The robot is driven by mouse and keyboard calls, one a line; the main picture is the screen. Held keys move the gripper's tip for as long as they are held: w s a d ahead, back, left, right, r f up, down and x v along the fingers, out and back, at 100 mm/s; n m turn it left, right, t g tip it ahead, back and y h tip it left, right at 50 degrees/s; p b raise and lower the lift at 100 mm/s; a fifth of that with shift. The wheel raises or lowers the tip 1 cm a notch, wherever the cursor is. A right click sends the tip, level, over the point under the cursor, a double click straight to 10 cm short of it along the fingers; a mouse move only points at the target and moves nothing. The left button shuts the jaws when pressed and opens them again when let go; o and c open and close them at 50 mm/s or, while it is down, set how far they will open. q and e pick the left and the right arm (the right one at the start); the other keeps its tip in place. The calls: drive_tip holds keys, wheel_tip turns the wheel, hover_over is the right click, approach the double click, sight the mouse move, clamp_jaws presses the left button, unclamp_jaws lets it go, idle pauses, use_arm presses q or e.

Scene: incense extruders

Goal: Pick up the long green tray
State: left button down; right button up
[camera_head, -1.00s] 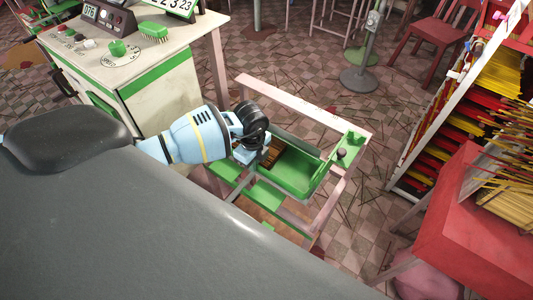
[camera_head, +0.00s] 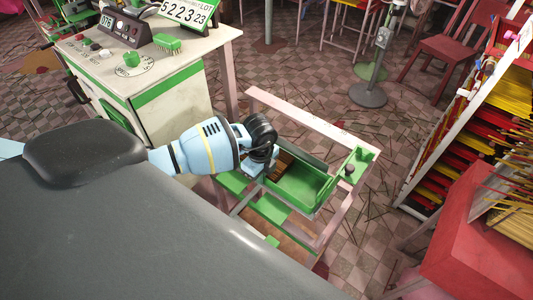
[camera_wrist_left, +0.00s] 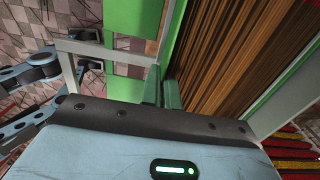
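The long green tray (camera_head: 302,188) rests on a pinkish frame stand, with brown sticks at its left end. In the left wrist view, the green tray wall (camera_wrist_left: 205,38) runs up close beside a bed of long brown sticks (camera_wrist_left: 235,55). My left gripper (camera_head: 258,165) is at the tray's left end, with its blue and black body covering part of that end. My right gripper is not in view.
The pinkish stand (camera_head: 310,122) has a rail behind the tray and a green end block (camera_head: 354,165) with a dark knob. A white-green cabinet (camera_head: 165,90) stands at left. A red table (camera_head: 480,240) and incense shelf stand at right. Tiled floor lies between.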

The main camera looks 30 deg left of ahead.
use_arm(q)
drive_tip(key=r, duration=0.3)
drive_tip(key=shift+s+r, duration=0.3)
drive_tip(key=shift+r, duration=0.1)
drive_tip(key=s+r+p, duration=0.1)
drive_tip(key=s, duration=1.4)
drive_tip(key=shift+s+d, duration=0.15)
drive_tip(key=shift+d, duration=0.15)
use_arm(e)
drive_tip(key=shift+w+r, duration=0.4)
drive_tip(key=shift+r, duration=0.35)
use_arm(q)
drive_tip(key=shift+r, duration=0.1)
